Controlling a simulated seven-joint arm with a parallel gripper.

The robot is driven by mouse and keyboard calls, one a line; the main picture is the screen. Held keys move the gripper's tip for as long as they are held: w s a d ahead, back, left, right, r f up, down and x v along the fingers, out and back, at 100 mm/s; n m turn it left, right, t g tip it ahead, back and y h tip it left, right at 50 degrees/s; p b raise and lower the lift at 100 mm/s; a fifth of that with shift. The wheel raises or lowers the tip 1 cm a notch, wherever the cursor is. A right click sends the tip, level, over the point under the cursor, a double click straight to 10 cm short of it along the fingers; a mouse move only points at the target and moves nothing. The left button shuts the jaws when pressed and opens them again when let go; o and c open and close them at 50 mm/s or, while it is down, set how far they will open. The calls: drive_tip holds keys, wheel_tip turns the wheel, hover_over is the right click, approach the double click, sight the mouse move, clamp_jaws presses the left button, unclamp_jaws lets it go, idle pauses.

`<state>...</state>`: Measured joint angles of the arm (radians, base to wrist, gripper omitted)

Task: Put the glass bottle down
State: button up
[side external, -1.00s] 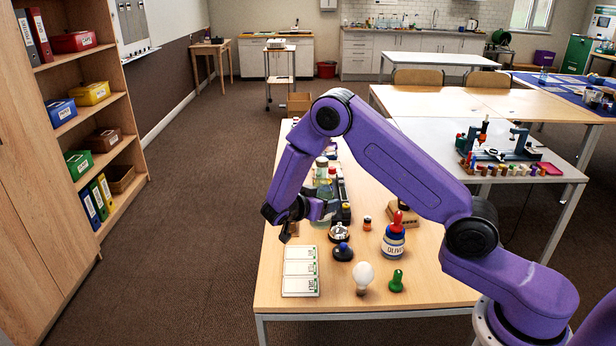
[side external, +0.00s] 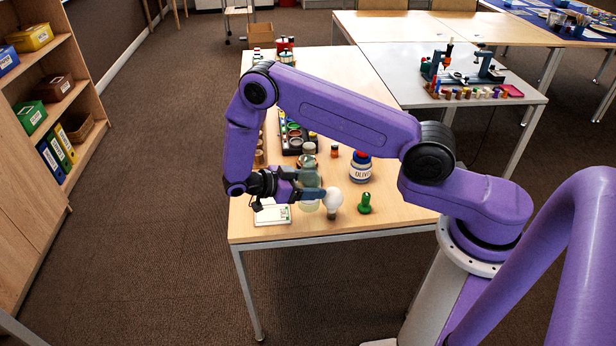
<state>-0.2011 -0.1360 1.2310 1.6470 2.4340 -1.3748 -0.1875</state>
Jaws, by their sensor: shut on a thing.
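My gripper (side external: 312,192) is at the near left part of the wooden table, its jaws pointing right. It is shut on the pale greenish glass bottle (side external: 308,178), which shows above and below the fingers. The bottle looks roughly upright. Its base is close to the tabletop, but I cannot tell whether it touches. The fingers hide its middle.
A white light bulb (side external: 333,198) stands just right of the fingertips, with a green peg (side external: 365,204) beyond it. White cards (side external: 272,215) lie below the wrist. Bare wooden table (side external: 395,212) lies at the right front.

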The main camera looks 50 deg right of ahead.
drive_tip(key=shift+f, duration=2.2)
drive_tip(key=shift+f, duration=0.6)
drive_tip(key=o, duration=1.3)
